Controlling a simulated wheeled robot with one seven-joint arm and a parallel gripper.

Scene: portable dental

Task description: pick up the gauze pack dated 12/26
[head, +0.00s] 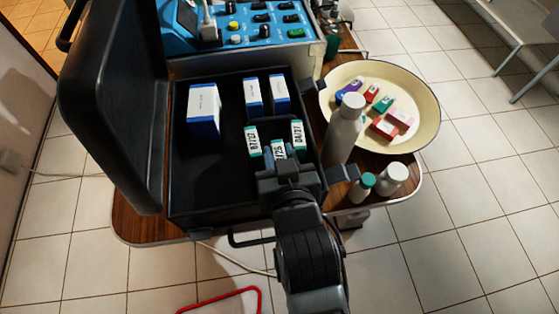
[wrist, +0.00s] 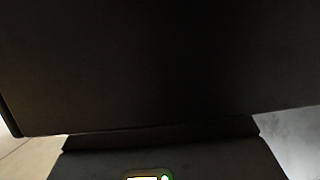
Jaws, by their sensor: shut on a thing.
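Three white gauze packs with green edges and printed dates show in the black case in the head view. The left pack (head: 252,141) reads 07/27 and the right pack (head: 297,134) reads 04/27. The middle pack (head: 279,150) is partly hidden by my gripper, and its date is not fully readable. My gripper (head: 290,178) is at the front of the case, just in front of these packs, and is shut on a gauze pack. A small pale and green piece (wrist: 145,177) shows at the bottom edge of the wrist view. The held pack's date cannot be read.
The black case (head: 190,205) has a raised lid (head: 115,100) at left and several blue-and-white boxes (head: 204,108) inside. A white bottle (head: 344,130), a cream basin (head: 428,112) and small bottles (head: 391,178) stand right. A blue control unit (head: 245,42) is behind. A dark surface fills most of the wrist view.

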